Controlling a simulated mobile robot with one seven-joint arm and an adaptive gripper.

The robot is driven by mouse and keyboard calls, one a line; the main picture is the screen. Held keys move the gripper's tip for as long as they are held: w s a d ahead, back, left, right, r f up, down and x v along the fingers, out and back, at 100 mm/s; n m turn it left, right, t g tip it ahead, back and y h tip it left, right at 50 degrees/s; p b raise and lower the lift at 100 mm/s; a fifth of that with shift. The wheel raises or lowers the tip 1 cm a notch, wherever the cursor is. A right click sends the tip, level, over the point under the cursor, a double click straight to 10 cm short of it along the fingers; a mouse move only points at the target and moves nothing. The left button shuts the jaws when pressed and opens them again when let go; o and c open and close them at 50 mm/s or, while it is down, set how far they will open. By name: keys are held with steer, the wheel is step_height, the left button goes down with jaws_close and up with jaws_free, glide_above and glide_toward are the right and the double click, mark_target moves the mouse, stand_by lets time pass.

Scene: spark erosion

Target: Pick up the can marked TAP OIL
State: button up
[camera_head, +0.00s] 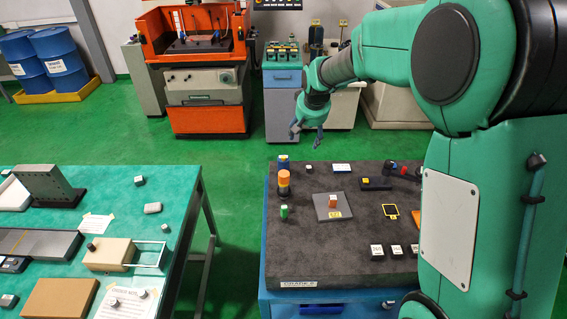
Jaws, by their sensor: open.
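No lettering reading TAP OIL is legible at this size, so I cannot tell which container is the marked can. On the dark slab (330,255) stand a small green container (283,212) with a pale top and, behind it, an orange-topped dark cylinder (284,182). A blue and yellow item (283,161) stands further back. My gripper (306,140) is open and empty, pointing down. In the picture it hangs above the back edge of the slab, apart from these items.
A grey plate (320,212) with an orange block (333,202) lies mid-slab. Several white-topped dark blocks (377,251) sit near its front. A cluttered green table (170,190) is at left; a floor gap separates it from the slab. An orange machine (205,115) stands behind.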

steer(key=p, duration=0.3)
glide_toward(284, 157)
steer(key=shift+w+f, duration=0.1)
steer(key=shift+w, duration=0.35)
steer(key=shift+f, duration=0.1)
steer(key=shift+p+x, duration=0.3)
steer(key=shift+x, duration=3.85)
steer(key=shift+s+f, duration=0.1)
steer(key=shift+s+p+x, duration=0.2)
steer(key=shift+p+x, duration=0.1)
steer(key=shift+x, duration=2.35)
